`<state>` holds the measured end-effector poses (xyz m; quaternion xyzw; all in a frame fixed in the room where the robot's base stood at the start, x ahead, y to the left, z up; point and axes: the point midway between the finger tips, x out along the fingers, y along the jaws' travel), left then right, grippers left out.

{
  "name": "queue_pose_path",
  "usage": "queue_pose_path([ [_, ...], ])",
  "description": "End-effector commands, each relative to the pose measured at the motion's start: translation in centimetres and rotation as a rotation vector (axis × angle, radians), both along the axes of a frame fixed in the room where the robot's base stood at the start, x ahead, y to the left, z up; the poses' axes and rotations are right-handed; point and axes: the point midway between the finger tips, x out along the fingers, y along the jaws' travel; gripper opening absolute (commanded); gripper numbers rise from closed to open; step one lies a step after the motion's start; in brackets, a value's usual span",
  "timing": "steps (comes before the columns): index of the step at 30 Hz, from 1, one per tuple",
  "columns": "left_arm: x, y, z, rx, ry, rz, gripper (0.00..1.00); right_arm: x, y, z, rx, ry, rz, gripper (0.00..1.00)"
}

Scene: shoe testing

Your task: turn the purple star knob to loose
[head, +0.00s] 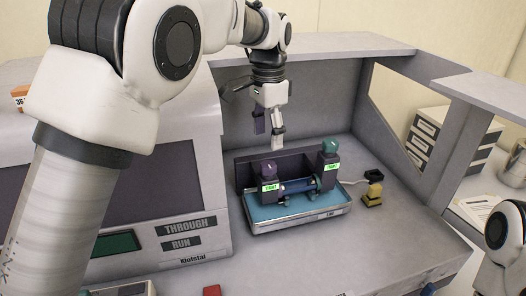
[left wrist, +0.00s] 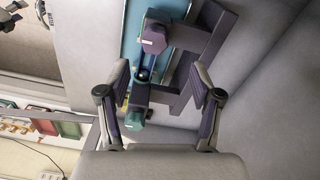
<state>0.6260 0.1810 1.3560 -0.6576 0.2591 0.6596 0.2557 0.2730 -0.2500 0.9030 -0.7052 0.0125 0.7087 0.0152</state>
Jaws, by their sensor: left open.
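A test fixture with two dark purple posts stands in a blue-lined tray (head: 300,222). The left post (head: 269,188) and the right post (head: 329,180) each carry a rounded top and a small green label too small to read surely. The right top (head: 329,145) is green; the left top (head: 271,165) is darker. In the left wrist view, a faceted purple piece (left wrist: 154,40) shows beyond the fingertips; I cannot tell for sure that it is the star knob. A teal top (left wrist: 135,117) shows near one finger. My left gripper (head: 268,128) is open and empty above and behind the left post; its fingers also show in the wrist view (left wrist: 160,80).
A grey machine labelled THROUGH and RUN (head: 185,232) stands left of the tray. A small yellow and black object (head: 373,193) sits right of it. Walls enclose the bay behind. The grey counter (head: 390,240) is clear at front right.

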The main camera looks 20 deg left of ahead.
Motion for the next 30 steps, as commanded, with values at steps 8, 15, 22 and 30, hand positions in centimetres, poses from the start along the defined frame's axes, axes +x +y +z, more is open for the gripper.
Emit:
queue_pose_path([
  [8,-0.1,0.0,-4.1,0.001,0.006,0.000,0.65,0.0,0.0,1.6,0.000,0.001,0.000,0.63],
  [15,-0.1,0.0,-7.4,0.000,0.003,0.000,0.65,0.0,0.0,2.5,0.000,0.000,0.000,0.63],
  [22,-0.1,0.0,-7.7,0.000,0.000,0.000,0.65,0.0,0.0,2.4,0.000,0.000,0.000,0.63],
  [30,-0.1,0.0,-7.7,0.000,0.001,0.000,0.05,0.0,0.0,2.4,0.000,0.000,0.000,0.63],
])
